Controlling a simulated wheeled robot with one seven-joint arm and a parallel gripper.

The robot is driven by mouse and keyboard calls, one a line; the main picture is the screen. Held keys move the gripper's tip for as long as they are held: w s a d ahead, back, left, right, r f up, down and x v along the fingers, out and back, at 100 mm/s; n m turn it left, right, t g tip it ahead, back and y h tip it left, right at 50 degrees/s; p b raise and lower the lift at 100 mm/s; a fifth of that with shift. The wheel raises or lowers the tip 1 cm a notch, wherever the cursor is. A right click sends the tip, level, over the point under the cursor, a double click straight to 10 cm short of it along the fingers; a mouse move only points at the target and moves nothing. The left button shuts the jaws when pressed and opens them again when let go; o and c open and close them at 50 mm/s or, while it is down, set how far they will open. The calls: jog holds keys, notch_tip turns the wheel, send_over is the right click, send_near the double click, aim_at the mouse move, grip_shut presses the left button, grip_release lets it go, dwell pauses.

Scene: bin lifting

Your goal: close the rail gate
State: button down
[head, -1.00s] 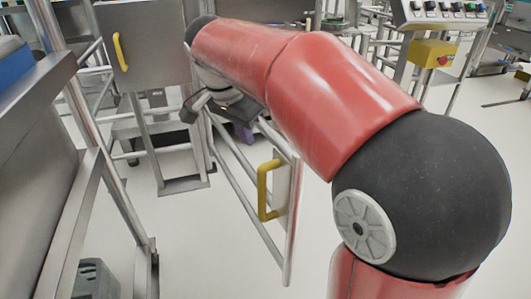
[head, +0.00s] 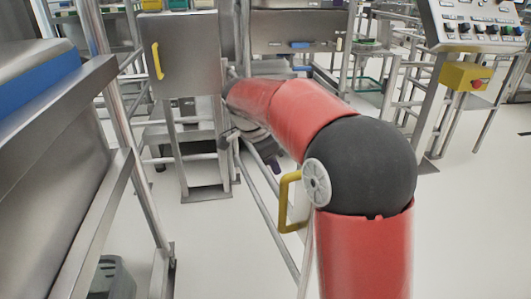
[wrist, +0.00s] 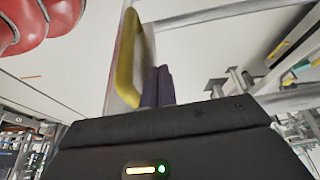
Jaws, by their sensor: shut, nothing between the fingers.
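The rail gate (head: 262,208) is a frame of metal tubes, standing open at an angle across the floor in the head view. Its yellow handle (head: 283,208) is near the end closest to me, partly behind my red arm. In the wrist view the yellow handle (wrist: 127,62) stands on a pale plate just left of my gripper (wrist: 157,72). The dark purple fingers are together and empty, close beside the handle; I cannot tell whether they touch it. In the head view my arm hides most of the gripper and part of the gate.
A grey cabinet panel (head: 185,55) with its own yellow handle stands behind the gate. A metal bench (head: 60,150) fills the left side. A control panel (head: 475,25) and yellow emergency-stop box (head: 465,76) stand at the right. The floor at right is clear.

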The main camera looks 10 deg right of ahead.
jog(key=shift+w+d+r, duration=0.1)
jog(key=shift+w+d, duration=0.05)
jog(key=shift+d, duration=0.75)
jog(key=shift+w+d+r, duration=0.1)
jog(key=shift+w+d, duration=0.05)
jog(key=shift+d, duration=0.7)
